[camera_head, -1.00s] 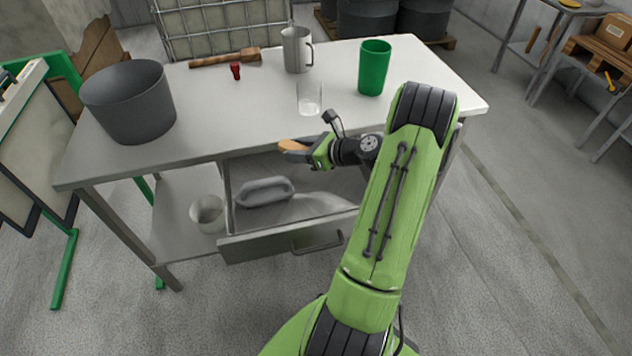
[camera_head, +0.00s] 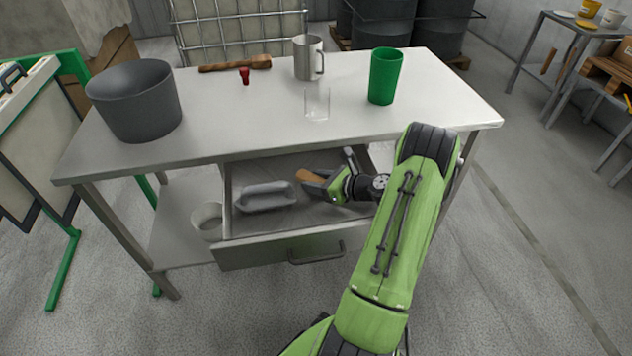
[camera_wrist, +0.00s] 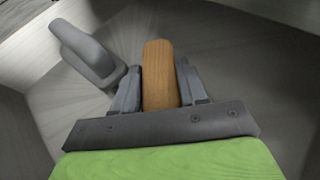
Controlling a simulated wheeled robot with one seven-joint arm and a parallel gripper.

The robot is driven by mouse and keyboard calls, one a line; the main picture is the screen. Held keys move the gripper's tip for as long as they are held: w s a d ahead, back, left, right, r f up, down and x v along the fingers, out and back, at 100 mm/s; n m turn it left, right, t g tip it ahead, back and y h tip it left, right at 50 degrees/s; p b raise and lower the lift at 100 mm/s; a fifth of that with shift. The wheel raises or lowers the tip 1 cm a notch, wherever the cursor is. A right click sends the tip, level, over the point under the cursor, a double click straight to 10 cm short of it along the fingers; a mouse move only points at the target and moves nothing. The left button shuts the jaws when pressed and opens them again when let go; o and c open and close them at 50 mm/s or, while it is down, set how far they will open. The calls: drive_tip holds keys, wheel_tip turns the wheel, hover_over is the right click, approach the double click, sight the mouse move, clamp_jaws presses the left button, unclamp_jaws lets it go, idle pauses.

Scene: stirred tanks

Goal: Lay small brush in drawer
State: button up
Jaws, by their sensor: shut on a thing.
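The small brush (camera_head: 309,176) shows as an orange-brown wooden block held at the tip of my gripper (camera_head: 318,183). In the wrist view the brush (camera_wrist: 158,75) sits between the two grey fingers of my gripper (camera_wrist: 158,88), which are shut on it. The drawer (camera_head: 280,246) is pulled out under the table, and my gripper with the brush is inside its opening, right of the middle. I cannot tell whether the brush touches the drawer floor. A grey scoop-like thing (camera_head: 265,197) lies in the drawer to the left; it also shows in the wrist view (camera_wrist: 84,50).
The table (camera_head: 240,130) overhangs the back of the drawer.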

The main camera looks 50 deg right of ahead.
drive_tip(key=shift+f, duration=0.6)
drive_tip(key=o, duration=1)
drive_tip(key=shift+o, duration=0.2)
drive_tip(key=shift+r, duration=0.1)
drive_tip(key=shift+r, duration=0.3)
drive_tip(key=p+v, duration=0.1)
drive_tip(key=v, duration=0.3)
drive_tip(key=p+v, duration=0.1)
drive_tip(key=v, duration=0.3)
drive_tip(key=p+v, duration=0.1)
drive_tip(key=v, duration=0.3)
drive_tip(key=shift+r, duration=0.35)
drive_tip(key=w+a+r+n+g, duration=0.2)
drive_tip(key=a+r+n+g, duration=0.15)
drive_tip(key=a+n, duration=0.3)
drive_tip(key=w+a+r+n+g+y, duration=0.1)
drive_tip(key=w+a+r+n+g, duration=0.1)
drive_tip(key=a+r+n, duration=0.35)
drive_tip(key=w+a+r+n+g, duration=0.2)
drive_tip(key=a+n, duration=0.5)
drive_tip(key=a, duration=0.2)
drive_tip(key=s+a+r+n+h, duration=0.1)
drive_tip(key=s+a+r+n, duration=0.2)
drive_tip(key=s+a+n, duration=0.2)
drive_tip(key=s+a+r+n+h, duration=0.2)
drive_tip(key=s+a+r+n, duration=0.2)
drive_tip(key=s+n, duration=0.5)
drive_tip(key=shift+s+a+n+h, duration=0.3)
drive_tip(key=shift+s+a+n, duration=0.15)
drive_tip(key=shift+a, duration=0.55)
